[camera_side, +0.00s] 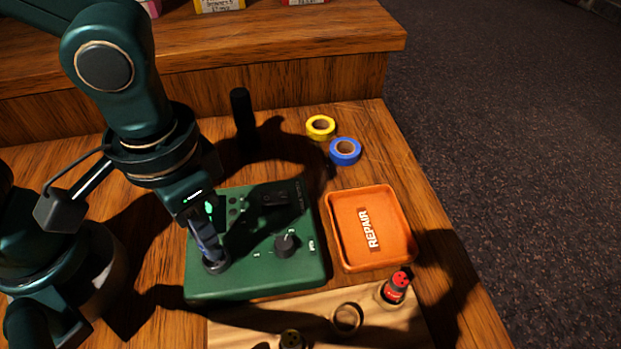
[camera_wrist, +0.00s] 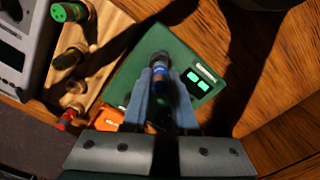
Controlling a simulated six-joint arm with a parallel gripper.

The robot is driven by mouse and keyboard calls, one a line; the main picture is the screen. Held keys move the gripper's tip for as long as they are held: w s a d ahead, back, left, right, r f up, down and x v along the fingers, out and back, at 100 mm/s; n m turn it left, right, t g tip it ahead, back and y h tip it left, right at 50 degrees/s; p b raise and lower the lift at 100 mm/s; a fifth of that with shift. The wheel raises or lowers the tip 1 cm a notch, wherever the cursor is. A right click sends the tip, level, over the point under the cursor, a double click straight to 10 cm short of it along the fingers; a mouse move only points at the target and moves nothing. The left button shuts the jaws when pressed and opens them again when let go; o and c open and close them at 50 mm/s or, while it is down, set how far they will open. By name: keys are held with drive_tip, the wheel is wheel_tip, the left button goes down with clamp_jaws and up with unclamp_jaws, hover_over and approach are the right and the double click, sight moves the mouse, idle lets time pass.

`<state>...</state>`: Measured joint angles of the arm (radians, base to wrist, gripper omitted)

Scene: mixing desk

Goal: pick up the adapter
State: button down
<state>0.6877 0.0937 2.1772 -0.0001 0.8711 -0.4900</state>
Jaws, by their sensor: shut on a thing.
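The adapter (camera_wrist: 160,66) is a dark cylinder with a blue band, seen between my fingers in the wrist view. My gripper (camera_wrist: 161,84) is shut on it. In the side view, my gripper (camera_side: 206,238) points down at the left part of a green box (camera_side: 255,285). The adapter's lower end is at or just above a dark round socket (camera_side: 216,265) on the box's top. I cannot tell whether it is still seated there. My fingers hide much of it in the side view.
An orange REPAIR tray (camera_side: 341,240) lies right of the box. A wooden rack (camera_side: 260,318) in front holds a red-topped connector (camera_side: 398,287). A knob (camera_side: 286,244) stands on the box. Yellow tape (camera_side: 320,125), blue tape (camera_side: 345,150) and a black post (camera_side: 242,112) stand behind.

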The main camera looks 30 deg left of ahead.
wheel_tip(320, 180, up, 3)
drive_tip(key=shift+f, duration=0.15)
drive_tip(key=w+a+r, duration=0.3)
drive_tip(key=a+r, duration=0.3)
drive_tip(key=a, duration=0.5)
drive_tip(key=shift+w+r, duration=0.3)
drive_tip(key=shift+w, duration=0.1)
